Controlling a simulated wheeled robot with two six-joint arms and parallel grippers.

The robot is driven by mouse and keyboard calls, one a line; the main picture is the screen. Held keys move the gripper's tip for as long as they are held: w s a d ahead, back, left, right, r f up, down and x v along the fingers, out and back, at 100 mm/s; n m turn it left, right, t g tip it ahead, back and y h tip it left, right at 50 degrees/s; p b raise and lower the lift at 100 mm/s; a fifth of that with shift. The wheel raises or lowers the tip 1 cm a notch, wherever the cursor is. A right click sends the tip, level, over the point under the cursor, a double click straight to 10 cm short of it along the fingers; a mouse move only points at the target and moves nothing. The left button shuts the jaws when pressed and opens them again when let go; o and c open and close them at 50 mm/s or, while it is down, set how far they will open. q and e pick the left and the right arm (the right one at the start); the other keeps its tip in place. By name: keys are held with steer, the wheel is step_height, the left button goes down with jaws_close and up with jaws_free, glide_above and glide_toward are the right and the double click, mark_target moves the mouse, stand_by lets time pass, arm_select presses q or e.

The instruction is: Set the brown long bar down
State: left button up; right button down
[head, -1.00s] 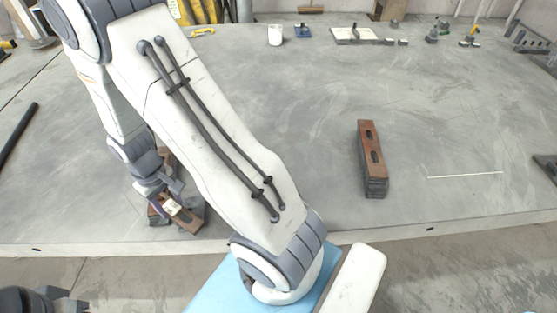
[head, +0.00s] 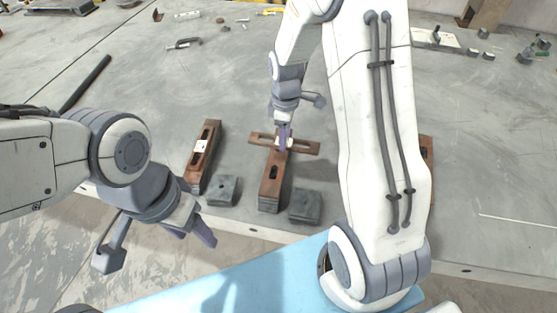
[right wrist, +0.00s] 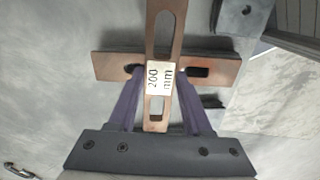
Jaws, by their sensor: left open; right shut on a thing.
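A brown long bar (head: 306,149) with slots and a white "200 mm" label is held by my right gripper (head: 283,141). In the right wrist view this bar (right wrist: 165,30) stands between the two fingers (right wrist: 161,72). I cannot tell whether the two bars touch. My left gripper (head: 190,232) is open and empty, in front of the grey table's near edge.
A similar brown-topped stack (head: 203,160) stands to the left, and another (head: 427,152) is partly hidden behind my right arm. Dark blocks (head: 223,190) and (head: 305,206) sit near the stacks on the grey table (head: 480,160). A black rod (head: 85,82) lies at the left.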

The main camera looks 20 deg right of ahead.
steer(key=w+d+r+n, duration=0.5)
steer(key=w+n, duration=0.1)
steer(key=n, duration=1.2)
glide_above(276, 161)
step_height(276, 161, down, 6)
steer(key=shift+w+r+p, duration=0.1)
steer(key=shift+r+p, duration=0.1)
steer(key=shift+p, duration=0.1)
step_height(276, 161, down, 4)
steer(key=shift+r, duration=0.1)
steer(key=shift+f, duration=0.3)
steer(key=shift+c, duration=1.6)
jaws_free()
